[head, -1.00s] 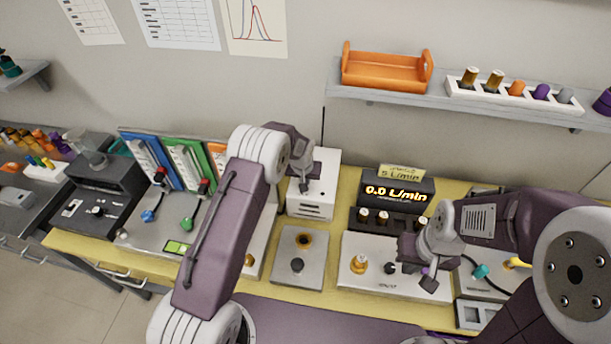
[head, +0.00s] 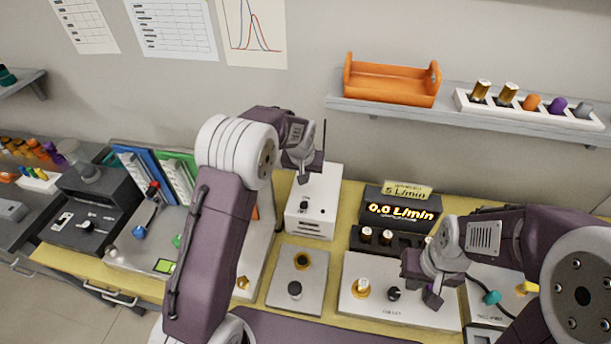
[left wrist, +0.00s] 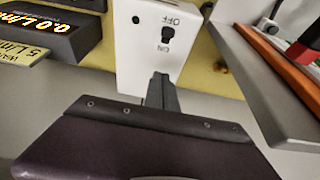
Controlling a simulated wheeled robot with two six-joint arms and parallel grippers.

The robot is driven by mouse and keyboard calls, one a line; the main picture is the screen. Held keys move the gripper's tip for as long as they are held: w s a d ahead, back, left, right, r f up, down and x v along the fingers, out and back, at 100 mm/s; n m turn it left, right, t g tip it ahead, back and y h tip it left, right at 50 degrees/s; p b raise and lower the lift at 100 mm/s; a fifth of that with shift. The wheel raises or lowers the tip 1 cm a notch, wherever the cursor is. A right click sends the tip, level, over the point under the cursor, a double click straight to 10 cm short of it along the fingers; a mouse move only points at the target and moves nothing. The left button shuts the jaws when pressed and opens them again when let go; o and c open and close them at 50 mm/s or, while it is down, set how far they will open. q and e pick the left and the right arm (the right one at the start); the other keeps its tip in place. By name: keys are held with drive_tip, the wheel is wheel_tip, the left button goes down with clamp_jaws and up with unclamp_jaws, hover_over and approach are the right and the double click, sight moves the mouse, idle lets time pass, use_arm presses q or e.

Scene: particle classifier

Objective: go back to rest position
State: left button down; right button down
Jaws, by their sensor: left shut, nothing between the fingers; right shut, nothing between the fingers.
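My left gripper (head: 303,176) is shut and empty. In the head view it overlaps the top of the white switch box (head: 315,208). In the left wrist view its shut fingers (left wrist: 160,88) lie in front of the same white box (left wrist: 155,40), which has a black switch marked OFF and ON; a gap or contact cannot be told. My right gripper (head: 433,297) is shut and empty, pointing down over the right end of the panel with knobs (head: 415,315). Whether it touches the panel is hidden by its angle.
Behind the right gripper stands a black meter (head: 402,210) reading 0.0 L/min. A wall shelf (head: 450,116) holds an orange tray (head: 391,83) and a white vial rack (head: 525,112). Another panel (head: 298,280) lies between the arms. Binders (head: 140,165) stand at left.

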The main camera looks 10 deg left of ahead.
use_arm(q)
drive_tip(key=s+a+r+n+b, duration=0.1)
drive_tip(key=s+a+r+b, duration=0.1)
drive_tip(key=s+a+r, duration=0.4)
drive_tip(key=s+f+g, duration=0.1)
drive_tip(key=s+f, duration=0.2)
drive_tip(key=s, duration=0.8)
drive_tip(key=s+d+f+g, duration=0.1)
drive_tip(key=s+f, duration=0.3)
drive_tip(key=s, duration=0.7)
drive_tip(key=shift+f+m+g, duration=0.2)
drive_tip(key=shift+m+g, duration=0.1)
drive_tip(key=shift+m, duration=0.1)
use_arm(e)
drive_tip(key=shift+s+f, duration=0.25)
drive_tip(key=shift+f, duration=0.75)
use_arm(q)
drive_tip(key=shift+s, duration=0.2)
use_arm(e)
drive_tip(key=shift+s, duration=0.15)
use_arm(q)
drive_tip(key=shift+w, duration=0.1)
